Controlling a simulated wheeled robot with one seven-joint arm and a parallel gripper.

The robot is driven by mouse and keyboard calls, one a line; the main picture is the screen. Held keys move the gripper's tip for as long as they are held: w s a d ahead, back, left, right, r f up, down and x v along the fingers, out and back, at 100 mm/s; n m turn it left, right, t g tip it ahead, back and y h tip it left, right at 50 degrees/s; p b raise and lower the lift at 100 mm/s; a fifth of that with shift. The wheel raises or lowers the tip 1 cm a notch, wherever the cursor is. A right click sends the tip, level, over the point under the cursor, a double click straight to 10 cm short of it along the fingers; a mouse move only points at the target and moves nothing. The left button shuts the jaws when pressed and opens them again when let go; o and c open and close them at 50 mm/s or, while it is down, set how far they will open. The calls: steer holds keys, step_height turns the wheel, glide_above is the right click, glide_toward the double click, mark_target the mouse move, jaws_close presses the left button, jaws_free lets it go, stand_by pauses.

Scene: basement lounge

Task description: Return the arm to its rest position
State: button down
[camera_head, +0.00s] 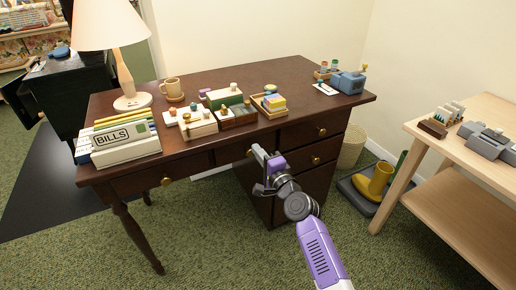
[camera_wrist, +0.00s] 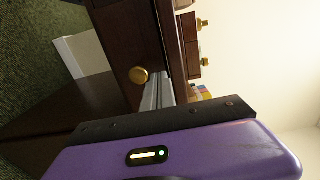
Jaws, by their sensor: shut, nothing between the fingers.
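My gripper (camera_head: 259,152) is shut and empty at the front of the dark wooden desk (camera_head: 225,143), by the drawer fronts. My purple and grey arm reaches up to it from the bottom of the head view. In the wrist view the purple gripper body fills the bottom, and pale grey fingers show past its dark edge. A brass knob (camera_wrist: 138,76) on a dark drawer front is close to the fingers; I cannot tell whether they touch.
The desktop holds a lamp (camera_head: 108,28), a bills box (camera_head: 125,142), a mug (camera_head: 171,88) and several small boxes. A light wood table (camera_head: 470,170) stands right, with yellow boots (camera_head: 377,180) on a tray beside it. Green carpet (camera_head: 205,235) is open at front left.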

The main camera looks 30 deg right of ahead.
steer(key=s+d+r+n+t+h, duration=0.15)
steer(key=s+r+n, duration=0.25)
steer(key=s, duration=0.4)
steer(key=s+a+f+n+g+y, duration=0.15)
steer(key=s+a+n, duration=0.3)
steer(key=s, duration=1.05)
steer(key=s+a+n+g+h, duration=0.1)
steer(key=s+a+n+g, duration=0.3)
steer(key=s, duration=1.2)
steer(key=s+a+f+n+t+y, duration=0.15)
steer(key=s+n, duration=0.45)
steer(key=s, duration=0.9)
step_height(320, 180, up, 19)
steer(key=p, duration=1.9)
steer(key=shift+s+a+r+g, duration=0.2)
steer(key=shift+a+g, duration=0.1)
steer(key=shift+g, duration=0.05)
steer(key=shift+m+h, duration=0.25)
